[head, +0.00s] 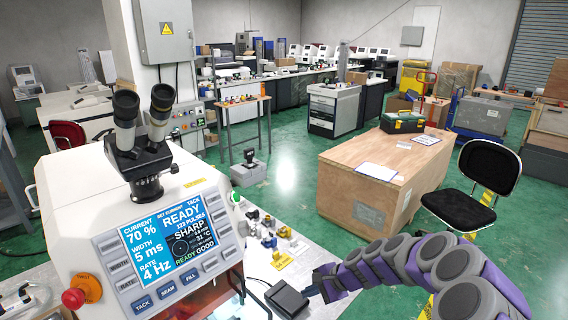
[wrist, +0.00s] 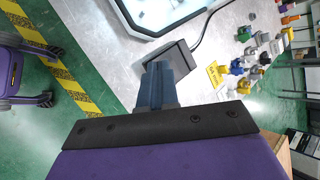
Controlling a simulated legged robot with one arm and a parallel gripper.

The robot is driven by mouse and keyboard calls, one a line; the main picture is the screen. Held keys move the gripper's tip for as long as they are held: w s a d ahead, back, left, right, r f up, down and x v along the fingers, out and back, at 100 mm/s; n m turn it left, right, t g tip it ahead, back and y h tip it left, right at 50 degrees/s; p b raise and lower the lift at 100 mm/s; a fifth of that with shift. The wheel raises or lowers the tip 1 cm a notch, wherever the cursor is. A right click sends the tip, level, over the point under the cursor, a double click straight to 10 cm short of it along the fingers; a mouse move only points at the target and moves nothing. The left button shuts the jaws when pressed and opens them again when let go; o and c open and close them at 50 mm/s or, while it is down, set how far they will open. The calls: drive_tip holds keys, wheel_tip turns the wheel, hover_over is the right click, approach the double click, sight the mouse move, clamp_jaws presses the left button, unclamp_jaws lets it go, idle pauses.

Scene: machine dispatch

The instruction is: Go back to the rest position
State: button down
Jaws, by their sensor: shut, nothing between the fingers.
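My gripper (wrist: 156,88) shows in the wrist view with its blue-grey fingers together and nothing between them. It is over the metal table, close to a dark flat pedal-like block (wrist: 168,66) with a cable. In the head view my purple and grey arm reaches in from the lower right, and my gripper (head: 318,284) is beside the same dark block (head: 287,299). I cannot tell whether the gripper touches the block. A white welding machine (head: 75,205) with a lit screen and an eyepiece stands to the left of it.
Several small coloured parts (head: 275,240) lie on the metal table (head: 262,282) near a yellow tag. A wooden crate (head: 350,185) and a black chair (head: 488,170) stand beyond my arm. Green floor is open between the benches. A yellow-black floor stripe (wrist: 78,95) shows in the wrist view.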

drive_tip(key=s+a+r+n+g+h, duration=0.1)
drive_tip(key=s+a+r+n+g, duration=0.25)
drive_tip(key=s+r+n, duration=0.75)
drive_tip(key=s+d+r+h, duration=0.1)
drive_tip(key=s+d+h, duration=0.1)
drive_tip(key=s, duration=0.8)
drive_tip(key=s+d+r+g+h, duration=0.1)
drive_tip(key=s+d, duration=0.3)
drive_tip(key=s, duration=0.6)
drive_tip(key=s+d+r+h, duration=0.1)
drive_tip(key=s+d+h, duration=0.2)
drive_tip(key=s, duration=0.7)
drive_tip(key=shift+d+r+n+h, duration=0.3)
drive_tip(key=shift+d+n+h, duration=0.1)
drive_tip(key=shift+d, duration=0.2)
